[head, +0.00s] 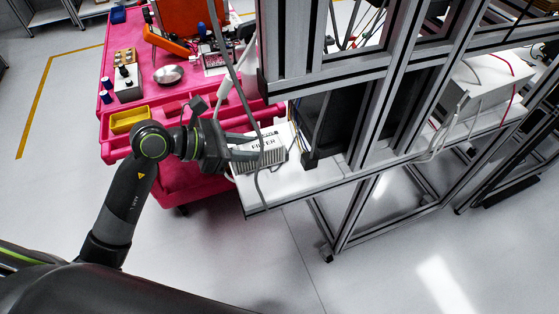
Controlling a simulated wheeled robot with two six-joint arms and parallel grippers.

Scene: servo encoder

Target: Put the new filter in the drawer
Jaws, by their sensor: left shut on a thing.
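A white box labelled "FILTER" (266,149) with a finned or striped lower side is at the left end of the white shelf. My left gripper (246,147) reaches in from the left and is shut on this filter. I cannot tell whether the filter touches the shelf or is held just above it. A grey cable passes in front of it. A pink tool cart (178,181) stands to the left, with what looks like a pulled-out drawer along its front. A yellow bin (129,120) sits at its left part; my left arm hides some of it. My right gripper is out of view.
The white shelf (310,183) belongs to an aluminium profile frame (385,105) with hanging cables, close right of the filter. Floor in front is clear.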

